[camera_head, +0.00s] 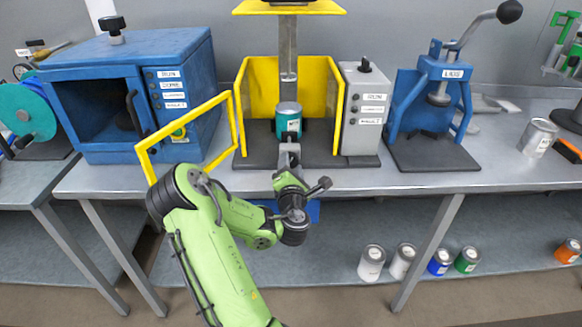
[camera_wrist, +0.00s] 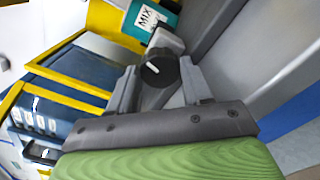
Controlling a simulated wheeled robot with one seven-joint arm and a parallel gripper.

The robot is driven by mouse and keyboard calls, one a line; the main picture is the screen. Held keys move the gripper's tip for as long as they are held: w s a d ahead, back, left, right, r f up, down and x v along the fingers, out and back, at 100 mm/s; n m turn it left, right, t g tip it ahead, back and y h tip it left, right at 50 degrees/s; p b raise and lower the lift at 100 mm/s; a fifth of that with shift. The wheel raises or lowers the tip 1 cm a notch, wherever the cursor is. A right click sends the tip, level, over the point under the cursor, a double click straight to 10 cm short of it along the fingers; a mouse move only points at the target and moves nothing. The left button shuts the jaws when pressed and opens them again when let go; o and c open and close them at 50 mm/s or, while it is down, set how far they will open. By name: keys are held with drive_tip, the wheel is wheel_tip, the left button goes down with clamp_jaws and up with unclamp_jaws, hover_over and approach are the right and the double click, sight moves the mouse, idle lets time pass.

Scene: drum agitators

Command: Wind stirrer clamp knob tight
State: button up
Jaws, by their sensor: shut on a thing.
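The stirrer stands at the centre of the bench, with a yellow guard housing (camera_head: 262,90) and a vertical grey shaft (camera_head: 288,50). A teal can (camera_head: 288,118) sits under the shaft; its label reads MIX in the wrist view (camera_wrist: 148,18). The black clamp knob (camera_wrist: 156,68) with a white line shows in the wrist view, in front of the can at a grey clamp block. My gripper (camera_wrist: 158,82) has one finger on each side of the knob and is shut on it. In the head view my gripper (camera_head: 289,160) reaches in from the front and hides the knob.
The yellow guard door (camera_head: 190,132) swings open to the left, close to my arm. A blue oven (camera_head: 130,90) stands left. A grey control box (camera_head: 362,110) and a blue press (camera_head: 432,100) stand right. A silver can (camera_head: 538,138) stands farther right.

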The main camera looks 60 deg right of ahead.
drive_tip(key=shift+f, duration=0.1)
drive_tip(key=o, duration=1)
drive_tip(key=shift+a, duration=0.1)
drive_tip(key=shift+o, duration=0.2)
